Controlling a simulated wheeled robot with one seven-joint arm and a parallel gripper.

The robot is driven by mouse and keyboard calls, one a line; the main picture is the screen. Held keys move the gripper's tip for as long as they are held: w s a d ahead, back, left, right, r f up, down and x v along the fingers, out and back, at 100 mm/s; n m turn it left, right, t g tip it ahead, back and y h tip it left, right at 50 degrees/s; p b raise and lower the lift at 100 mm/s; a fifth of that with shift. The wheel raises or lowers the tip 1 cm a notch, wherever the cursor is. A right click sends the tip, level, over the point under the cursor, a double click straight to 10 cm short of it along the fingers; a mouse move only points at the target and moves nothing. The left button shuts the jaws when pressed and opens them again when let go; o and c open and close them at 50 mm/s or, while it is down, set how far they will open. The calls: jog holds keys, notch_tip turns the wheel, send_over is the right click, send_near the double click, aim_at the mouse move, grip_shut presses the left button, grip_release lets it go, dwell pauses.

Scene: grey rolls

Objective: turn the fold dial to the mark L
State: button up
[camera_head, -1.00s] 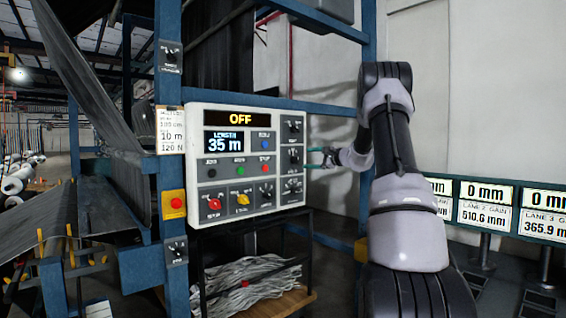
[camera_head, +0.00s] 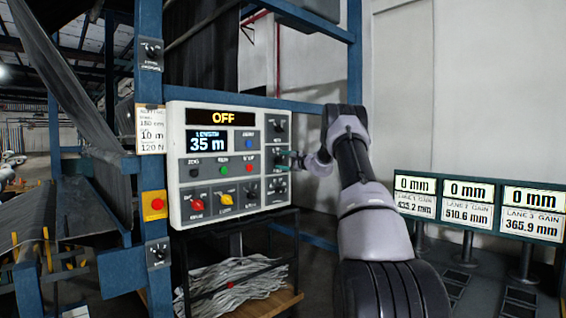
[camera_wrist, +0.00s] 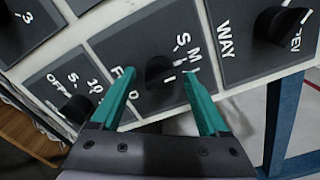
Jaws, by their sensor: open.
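The fold dial (camera_wrist: 160,72) is a black round knob on a dark plate with the marks S, M and L, in the middle of the wrist view. Its label is partly covered by a finger. My gripper (camera_wrist: 159,76) is open, with one teal fingertip on each side of the dial in the picture. I cannot tell whether the fingers touch the knob. The knob's exact setting is hard to read. In the head view my gripper (camera_head: 293,156) is at the right edge of the control panel (camera_head: 216,213), by the middle dial of the right column.
The wrist view shows a neighbouring dial (camera_wrist: 76,108) at lower left and another (camera_wrist: 282,24) at upper right, beside a WAY plate. The panel has coloured buttons, a red knob (camera_head: 197,204) and a length display (camera_head: 207,142). Gain displays (camera_head: 467,204) stand at right.

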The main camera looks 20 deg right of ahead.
jog(key=shift+w, duration=0.15)
grip_shut()
jog(key=shift+a+m, duration=0.1)
jog(key=shift+m, duration=2.8)
grip_release()
